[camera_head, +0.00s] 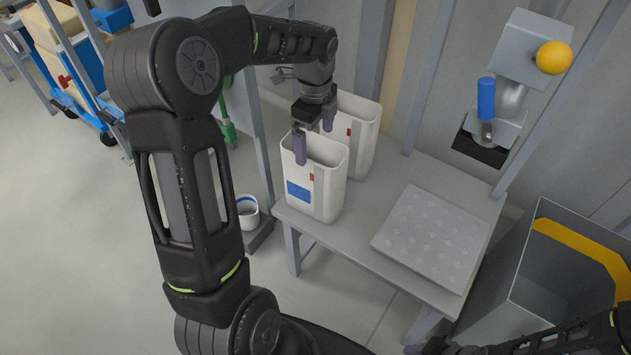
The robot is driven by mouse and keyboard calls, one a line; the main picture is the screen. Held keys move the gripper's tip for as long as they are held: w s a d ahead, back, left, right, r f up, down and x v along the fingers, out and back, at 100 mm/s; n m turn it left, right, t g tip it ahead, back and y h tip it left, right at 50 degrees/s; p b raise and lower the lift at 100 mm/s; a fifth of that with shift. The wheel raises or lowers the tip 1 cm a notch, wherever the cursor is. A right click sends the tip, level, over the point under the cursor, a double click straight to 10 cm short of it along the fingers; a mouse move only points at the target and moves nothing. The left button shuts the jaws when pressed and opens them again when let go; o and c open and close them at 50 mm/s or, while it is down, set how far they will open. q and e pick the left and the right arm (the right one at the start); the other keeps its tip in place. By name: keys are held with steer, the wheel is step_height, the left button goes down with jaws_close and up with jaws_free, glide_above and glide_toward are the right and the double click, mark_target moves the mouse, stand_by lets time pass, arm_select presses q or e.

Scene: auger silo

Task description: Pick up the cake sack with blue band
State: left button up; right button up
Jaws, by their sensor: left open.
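A white open-topped sack with a blue patch (326,193) on its front stands upright at the left end of the grey table. My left gripper (314,132) is open above the top of this sack. One finger is at its near left rim and the other is toward its far side; I cannot tell whether either touches it. A second white sack (361,140) stands right behind it, partly hidden, and no blue shows on it. Part of my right gripper (420,348) shows at the bottom edge, too cut off to judge its jaws.
A grey patterned plate (433,238) lies on the right of the table (365,262). A spout with a blue handle (486,98) and yellow ball (553,57) hangs above. An open grey bin (565,275) stands right. A white bucket (247,212) is left of the table.

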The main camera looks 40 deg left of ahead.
mark_target(314, 159)
arm_select(q)
steer(key=shift+f, duration=1.35)
step_height(314, 159, down, 5)
steer(key=shift+w+a+f, duration=0.1)
steer(key=shift+w+a, duration=0.05)
steer(key=c, duration=1.9)
